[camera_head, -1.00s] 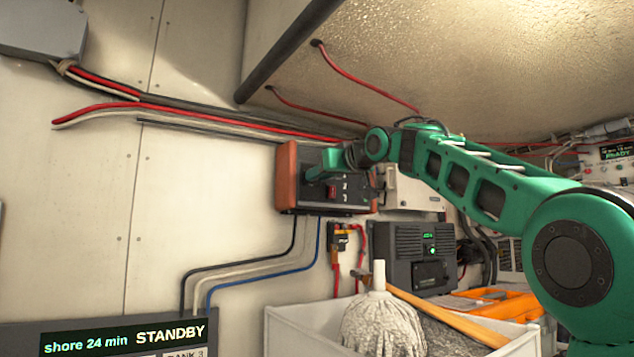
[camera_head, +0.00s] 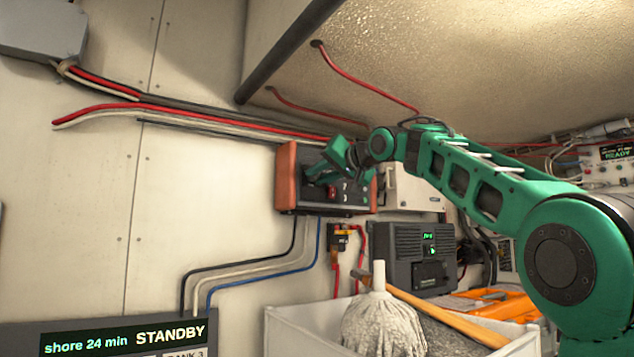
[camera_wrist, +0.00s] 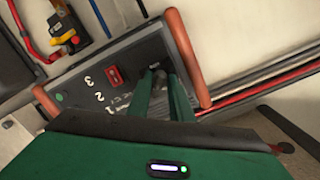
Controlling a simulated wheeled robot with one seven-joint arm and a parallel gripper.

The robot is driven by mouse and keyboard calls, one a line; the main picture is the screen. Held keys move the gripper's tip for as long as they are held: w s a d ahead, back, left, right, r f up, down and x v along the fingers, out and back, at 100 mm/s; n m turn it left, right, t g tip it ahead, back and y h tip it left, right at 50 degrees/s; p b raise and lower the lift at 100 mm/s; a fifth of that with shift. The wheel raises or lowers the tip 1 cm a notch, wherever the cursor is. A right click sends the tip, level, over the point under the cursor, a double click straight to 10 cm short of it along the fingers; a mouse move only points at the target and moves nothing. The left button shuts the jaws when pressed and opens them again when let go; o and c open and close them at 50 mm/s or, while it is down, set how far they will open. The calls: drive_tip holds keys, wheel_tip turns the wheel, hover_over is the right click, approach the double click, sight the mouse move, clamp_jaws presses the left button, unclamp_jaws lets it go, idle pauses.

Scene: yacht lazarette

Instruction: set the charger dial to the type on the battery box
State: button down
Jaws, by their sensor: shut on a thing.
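The charger (camera_head: 325,208) is a dark box with red-brown side panels, mounted on the back wall. Its face shows white numbers and a red switch (camera_wrist: 115,76), also visible in the wrist view. My gripper (camera_head: 314,175) is at the upper left of this face. In the wrist view its two green fingers (camera_wrist: 160,88) are closed around a small dark dial (camera_wrist: 157,76), which they mostly cover. The dial's pointer position cannot be made out. No battery box with a readable type label is identifiable.
A pale bin (camera_head: 300,325) holding a mop (camera_head: 384,322) stands below. A dark unit with a green display (camera_head: 412,258) and a fuse holder (camera_head: 340,238) are on the wall under the charger. A STANDBY panel (camera_head: 120,338) is lower left.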

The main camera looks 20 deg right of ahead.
idle(0.4)
drive_tip(key=c, duration=1.6)
unclamp_jaws()
drive_tip(key=shift+d, duration=0.1)
drive_tip(key=v, duration=1)
drive_tip(key=shift+s, duration=0.25)
